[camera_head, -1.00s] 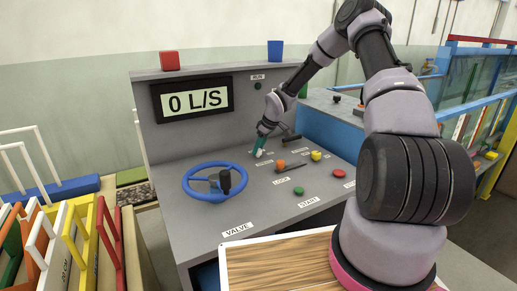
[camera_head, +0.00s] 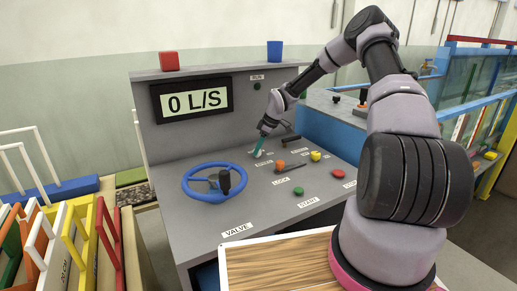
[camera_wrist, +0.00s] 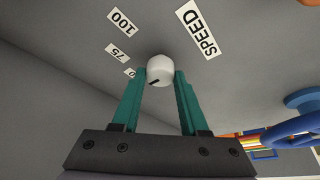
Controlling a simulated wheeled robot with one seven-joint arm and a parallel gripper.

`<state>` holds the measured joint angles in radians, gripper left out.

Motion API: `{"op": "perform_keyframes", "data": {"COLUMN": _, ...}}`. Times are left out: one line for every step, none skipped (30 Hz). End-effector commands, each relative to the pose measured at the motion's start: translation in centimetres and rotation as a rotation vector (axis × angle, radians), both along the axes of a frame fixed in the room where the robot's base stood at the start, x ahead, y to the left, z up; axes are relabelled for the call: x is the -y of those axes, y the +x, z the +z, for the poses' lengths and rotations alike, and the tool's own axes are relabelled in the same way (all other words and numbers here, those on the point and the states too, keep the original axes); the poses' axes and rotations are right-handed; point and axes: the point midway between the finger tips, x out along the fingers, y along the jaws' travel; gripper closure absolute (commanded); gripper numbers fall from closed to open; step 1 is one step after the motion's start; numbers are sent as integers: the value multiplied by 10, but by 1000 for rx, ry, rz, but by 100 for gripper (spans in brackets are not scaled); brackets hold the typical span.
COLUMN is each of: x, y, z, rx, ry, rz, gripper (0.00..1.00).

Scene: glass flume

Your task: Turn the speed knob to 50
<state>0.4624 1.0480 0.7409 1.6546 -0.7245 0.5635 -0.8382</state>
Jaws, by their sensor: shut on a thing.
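The speed knob (camera_wrist: 159,68) is a white round knob with a short black mark on its lower edge in the wrist view. My gripper (camera_wrist: 160,73) has its two teal fingers shut on the knob, one on each side. A SPEED label (camera_wrist: 201,30) lies to the right of the knob. Scale labels 100 (camera_wrist: 123,20) and 75 (camera_wrist: 117,52) lie to its left, and a third label (camera_wrist: 130,72) is partly hidden by a finger. In the head view, my gripper (camera_head: 258,153) reaches down to the console's rear, and the knob is small there.
The display (camera_head: 192,99) reads 0 L/S. A blue valve wheel (camera_head: 207,196) stands left of my gripper. An orange knob (camera_head: 281,164), a yellow button (camera_head: 315,156), a green button (camera_head: 299,191) and a red button (camera_head: 338,173) are close on the right.

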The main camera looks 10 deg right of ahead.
Motion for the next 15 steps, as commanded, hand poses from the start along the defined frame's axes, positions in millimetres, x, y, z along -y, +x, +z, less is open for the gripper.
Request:
{"op": "perform_keyframes", "data": {"x": 1, "y": 0, "z": -1, "rx": -1, "ry": -2, "rz": 0, "gripper": 100}}
{"op": "perform_keyframes", "data": {"x": 1, "y": 0, "z": -1, "rx": -1, "ry": -2, "rz": 0, "gripper": 100}}
{"op": "perform_keyframes", "data": {"x": 1, "y": 0, "z": -1, "rx": -1, "ry": -2, "rz": 0, "gripper": 49}}
{"op": "perform_keyframes", "data": {"x": 1, "y": 0, "z": -1, "rx": -1, "ry": -2, "rz": 0, "gripper": 37}}
{"op": "perform_keyframes", "data": {"x": 1, "y": 0, "z": -1, "rx": -1, "ry": -2, "rz": 0, "gripper": 26}}
{"op": "perform_keyframes", "data": {"x": 1, "y": 0, "z": -1, "rx": -1, "ry": -2, "rz": 0, "gripper": 26}}
{"op": "perform_keyframes", "data": {"x": 1, "y": 0, "z": -1, "rx": -1, "ry": -2, "rz": 0, "gripper": 26}}
{"op": "perform_keyframes", "data": {"x": 1, "y": 0, "z": -1, "rx": -1, "ry": -2, "rz": 0, "gripper": 26}}
{"op": "perform_keyframes", "data": {"x": 1, "y": 0, "z": -1, "rx": -1, "ry": -2, "rz": 0, "gripper": 26}}
{"op": "perform_keyframes", "data": {"x": 1, "y": 0, "z": -1, "rx": 0, "ry": -1, "rz": 0, "gripper": 26}}
{"op": "perform_keyframes", "data": {"x": 1, "y": 0, "z": -1, "rx": 0, "ry": -1, "rz": 0, "gripper": 26}}
{"op": "perform_keyframes", "data": {"x": 1, "y": 0, "z": 0, "rx": 0, "ry": -1, "rz": 0, "gripper": 26}}
{"op": "perform_keyframes", "data": {"x": 1, "y": 0, "z": 0, "rx": 0, "ry": -1, "rz": 0, "gripper": 26}}
{"op": "perform_keyframes", "data": {"x": 1, "y": 0, "z": 0, "rx": 0, "ry": -1, "rz": 0, "gripper": 26}}
{"op": "perform_keyframes", "data": {"x": 1, "y": 0, "z": 1, "rx": 0, "ry": -1, "rz": -1, "gripper": 26}}
